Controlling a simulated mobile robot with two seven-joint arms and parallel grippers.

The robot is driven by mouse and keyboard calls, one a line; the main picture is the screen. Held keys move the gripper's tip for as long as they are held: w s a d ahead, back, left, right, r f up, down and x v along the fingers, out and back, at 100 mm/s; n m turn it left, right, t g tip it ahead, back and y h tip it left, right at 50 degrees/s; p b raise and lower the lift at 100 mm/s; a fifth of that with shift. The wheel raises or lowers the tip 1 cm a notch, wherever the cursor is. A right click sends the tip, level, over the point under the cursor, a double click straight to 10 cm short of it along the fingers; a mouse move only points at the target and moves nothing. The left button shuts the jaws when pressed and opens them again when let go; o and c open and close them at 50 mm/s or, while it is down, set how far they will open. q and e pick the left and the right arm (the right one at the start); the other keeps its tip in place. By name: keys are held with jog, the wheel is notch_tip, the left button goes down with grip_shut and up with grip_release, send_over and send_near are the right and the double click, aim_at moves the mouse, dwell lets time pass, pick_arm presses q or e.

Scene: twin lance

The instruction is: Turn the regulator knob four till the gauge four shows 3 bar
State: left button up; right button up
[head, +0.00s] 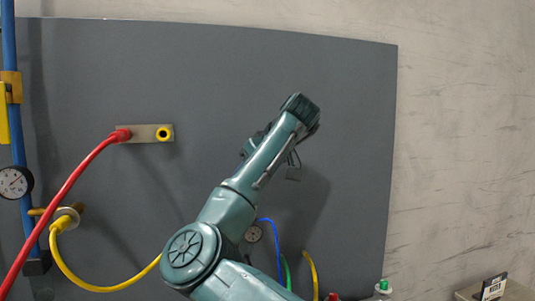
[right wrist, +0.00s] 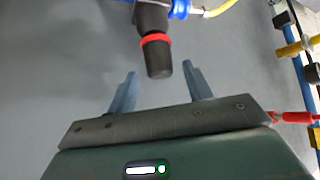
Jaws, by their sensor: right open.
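In the right wrist view a black regulator knob (right wrist: 157,58) with a red ring hangs from a blue fitting (right wrist: 180,9). My right gripper (right wrist: 160,70) is open; the knob's end shows between its two fingertips. I cannot tell the depth between them or see any contact. In the head view my right arm rises across the panel, and its gripper cannot be made out. A small gauge (head: 253,233) shows beside the arm, partly hidden; its reading is too small to tell. No number four is legible. My left gripper is not in view.
A grey panel (head: 340,120) stands behind. At left are a blue pipe (head: 10,90), a larger gauge (head: 15,182), a red hose (head: 72,178) and a yellow hose (head: 95,286). A metal plate (head: 144,139) holds the red hose's end. A green-capped bottle (head: 383,290) stands at lower right.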

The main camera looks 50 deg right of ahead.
jog(key=b+v, duration=0.1)
jog(key=v, duration=1)
dwell(0.3)
